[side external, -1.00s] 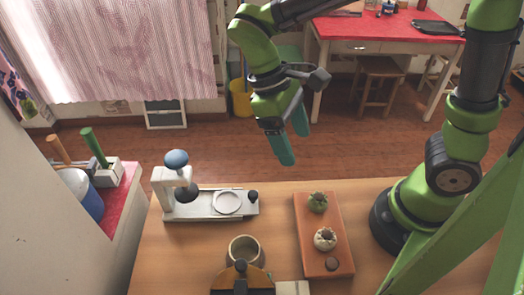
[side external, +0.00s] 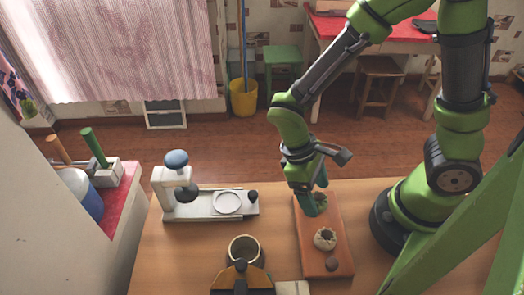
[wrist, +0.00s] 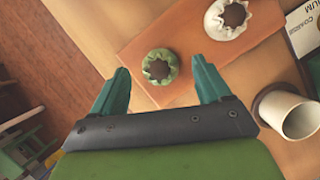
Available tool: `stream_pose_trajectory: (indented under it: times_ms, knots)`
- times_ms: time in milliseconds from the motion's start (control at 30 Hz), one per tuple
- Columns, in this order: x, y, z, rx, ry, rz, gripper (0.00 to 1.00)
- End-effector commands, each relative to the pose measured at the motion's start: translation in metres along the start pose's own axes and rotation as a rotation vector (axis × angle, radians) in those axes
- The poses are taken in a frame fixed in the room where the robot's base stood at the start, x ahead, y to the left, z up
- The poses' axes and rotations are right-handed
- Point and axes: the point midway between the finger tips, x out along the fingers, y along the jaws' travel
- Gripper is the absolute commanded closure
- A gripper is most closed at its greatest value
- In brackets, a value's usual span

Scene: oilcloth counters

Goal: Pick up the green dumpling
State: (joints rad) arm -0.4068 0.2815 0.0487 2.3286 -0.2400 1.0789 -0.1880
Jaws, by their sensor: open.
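The green dumpling (wrist: 160,67) has a dark filling in its pleated top. It sits on an orange-brown board (side external: 313,258). In the wrist view it lies ahead of and between the two teal fingers of my gripper (wrist: 161,82), which are apart with nothing between them. In the side view my gripper (side external: 318,192) is over the far end of the board, and its fingers mostly hide the green dumpling (side external: 321,198). A white dumpling (side external: 325,239) with a dark filling sits nearer the front on the same board; it also shows in the wrist view (wrist: 229,19).
A dark round item (side external: 332,264) lies at the board's front end. Left of the board stand a press with a blue knob (side external: 177,158) and a white plate (side external: 227,201), and a cup (side external: 244,251). The counter right of the board's front is clear.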

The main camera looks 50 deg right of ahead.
Motion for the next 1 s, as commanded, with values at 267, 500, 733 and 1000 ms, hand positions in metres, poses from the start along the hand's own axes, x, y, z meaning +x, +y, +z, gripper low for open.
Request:
stream_pose_trajectory:
  times_ms: [267,500,733,1000]
  knots:
    - [0.0137,-0.0003,0.0001,0.0,0.0,0.0,0.23]
    - [0.0133,-0.0003,-0.0001,0.0,0.0,0.0,0.44]
    - [0.0131,-0.0003,-0.0001,0.0,0.001,0.0,0.61]
    - [0.0081,-0.0004,0.0011,0.0,0.004,0.0,0.61]
